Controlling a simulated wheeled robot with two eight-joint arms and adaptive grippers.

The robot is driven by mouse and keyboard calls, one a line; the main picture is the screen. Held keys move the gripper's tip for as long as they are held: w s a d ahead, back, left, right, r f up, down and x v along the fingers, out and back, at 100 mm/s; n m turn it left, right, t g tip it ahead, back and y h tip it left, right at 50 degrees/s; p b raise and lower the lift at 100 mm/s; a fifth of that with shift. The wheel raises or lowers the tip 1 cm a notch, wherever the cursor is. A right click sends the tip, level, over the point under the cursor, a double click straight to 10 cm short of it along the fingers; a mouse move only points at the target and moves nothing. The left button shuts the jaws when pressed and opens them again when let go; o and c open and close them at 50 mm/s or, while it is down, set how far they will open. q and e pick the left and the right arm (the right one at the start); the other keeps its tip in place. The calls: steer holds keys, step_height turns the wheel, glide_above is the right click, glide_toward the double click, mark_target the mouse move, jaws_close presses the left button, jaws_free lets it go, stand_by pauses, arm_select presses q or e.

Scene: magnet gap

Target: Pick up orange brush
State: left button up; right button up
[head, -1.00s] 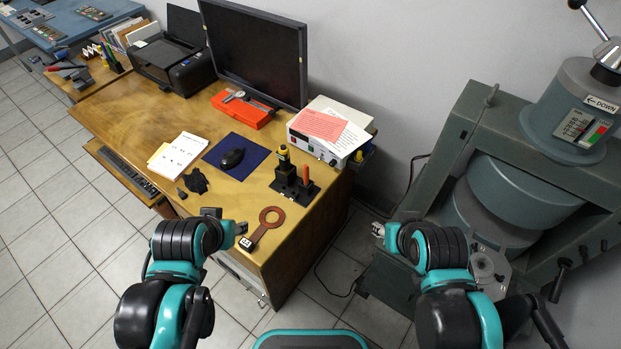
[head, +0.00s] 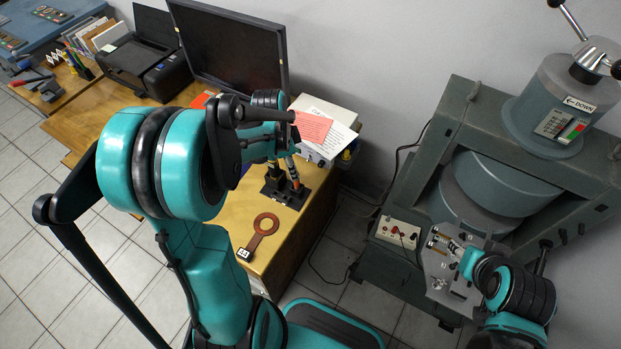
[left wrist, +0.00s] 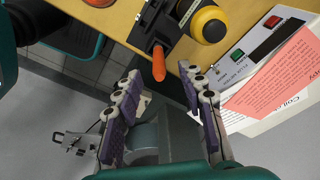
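The orange brush (left wrist: 158,62) stands in a black stand (left wrist: 152,28) at the top of the left wrist view, its orange end toward me. My left gripper (left wrist: 160,105) is open, with its two purple-padded fingers spread either side of the brush's line. The brush end lies between and just beyond the fingertips, and I see no contact. In the head view my left gripper (head: 284,165) hangs over the black stand (head: 284,193) and partly hides the brush.
A yellow-topped black post (left wrist: 208,25) is close right of the brush. A control box (left wrist: 250,45) with pink paper (left wrist: 270,83) stands beside it. A copper ring paddle (head: 262,229) lies on the desk's front. The grey press (head: 500,190) stands at right.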

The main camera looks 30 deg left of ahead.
mark_target(297, 183)
arm_select(q)
steer(key=f+b, duration=0.1)
steer(key=f, duration=0.1)
steer(key=d+f+b, duration=0.1)
steer(key=f, duration=0.2)
steer(key=w+f+b, duration=0.1)
steer(key=f, duration=0.1)
steer(key=shift+d+f+b, duration=0.2)
steer(key=shift+b, duration=0.15)
steer(key=shift+r, duration=0.1)
steer(key=shift+c, duration=0.5)
jaws_close()
